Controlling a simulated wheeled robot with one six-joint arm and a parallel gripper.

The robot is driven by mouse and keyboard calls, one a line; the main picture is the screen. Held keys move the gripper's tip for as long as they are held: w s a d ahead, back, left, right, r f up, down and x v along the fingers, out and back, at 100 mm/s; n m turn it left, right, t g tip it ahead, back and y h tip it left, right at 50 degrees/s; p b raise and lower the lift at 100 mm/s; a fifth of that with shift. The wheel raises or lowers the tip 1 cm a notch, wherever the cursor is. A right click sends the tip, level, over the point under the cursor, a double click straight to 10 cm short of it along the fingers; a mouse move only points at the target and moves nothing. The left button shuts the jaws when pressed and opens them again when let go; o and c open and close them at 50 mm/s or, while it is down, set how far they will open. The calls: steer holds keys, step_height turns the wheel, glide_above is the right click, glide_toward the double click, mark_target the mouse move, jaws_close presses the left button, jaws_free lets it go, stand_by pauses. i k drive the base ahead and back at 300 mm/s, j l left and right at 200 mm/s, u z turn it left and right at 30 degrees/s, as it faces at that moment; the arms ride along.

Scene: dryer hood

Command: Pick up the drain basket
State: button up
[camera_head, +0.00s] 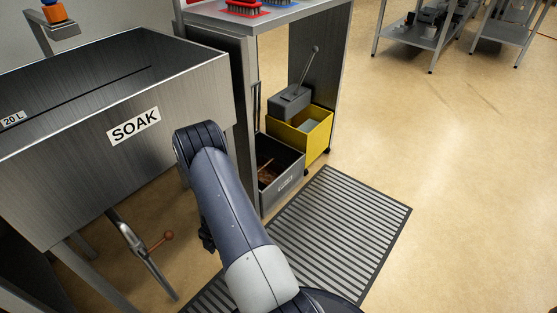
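I cannot make out a drain basket in this view. The steel sink marked SOAK (75,155) stands at the left, with a 20 L mark on its inner wall. Its front wall hides most of its floor. A drain lever with a red-brown knob (168,235) hangs below the sink. My arm rises from the bottom middle and bends close to the sink's right front corner.
A steel bench (245,22) holds red and blue brushes. Below it stand a grey bin (284,186) with brown contents and a yellow mop bucket (316,138). A ridged mat (345,225) lies in front. Open floor lies to the right.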

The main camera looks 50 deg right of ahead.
mark_target(267, 171)
steer(key=i+l, duration=0.1)
steer(key=l, duration=0.35)
steer(key=i+l+z, duration=0.1)
steer(key=l, duration=0.35)
steer(key=i+l, duration=0.1)
steer(key=l, duration=0.4)
steer(key=i+l+z, duration=0.1)
steer(key=l, duration=0.35)
steer(key=i+l, duration=0.15)
steer(key=i, duration=0.15)
steer(key=i+l, duration=0.15)
steer(key=i, duration=0.15)
